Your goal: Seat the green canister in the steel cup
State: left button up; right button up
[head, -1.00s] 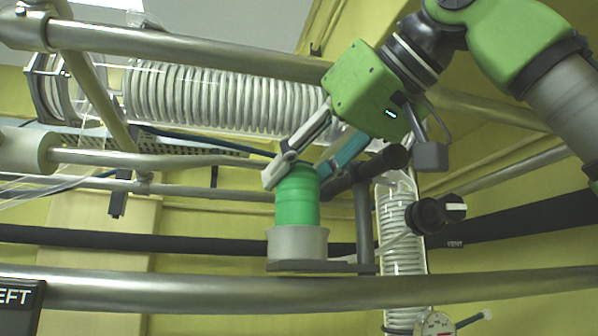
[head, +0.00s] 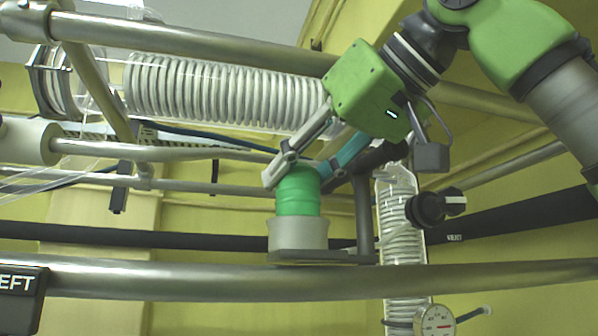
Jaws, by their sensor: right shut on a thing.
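The green canister (head: 298,199) stands upright at the grey steel cup (head: 297,234), its lower end hidden behind the cup's rim. The cup rests on a flat bracket (head: 312,257) in the middle of the head view. My right gripper (head: 297,174) comes down from the upper right, with one finger on the left side of the canister's top and the teal one at its right. It is shut on the canister. Whether the canister touches the cup's floor is hidden. My left gripper is not in view.
A thick steel rail (head: 200,278) runs across the front below the cup. A black valve knob (head: 428,210) and a glass coil column (head: 402,245) stand right of the cup. A large glass coil (head: 215,93) and pipes lie behind and above. A dial gauge (head: 436,320) is at lower right.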

jog(key=shift+f, duration=0.35)
dwell(0.5)
jog(key=o, duration=1.2)
jog(key=shift+o, duration=0.5)
jog(key=shift+s+d+r, duration=0.1)
jog(key=shift+s+d, duration=0.05)
jog(key=shift+p+v, duration=0.45)
jog(key=shift+v, duration=2.85)
jog(key=s+a+f+v, duration=0.1)
jog(key=v, duration=0.9)
jog(key=shift+s+f+p, duration=0.15)
jog(key=shift+s+p, duration=0.15)
jog(key=shift+s, duration=0.2)
jog(key=shift+w, duration=0.1)
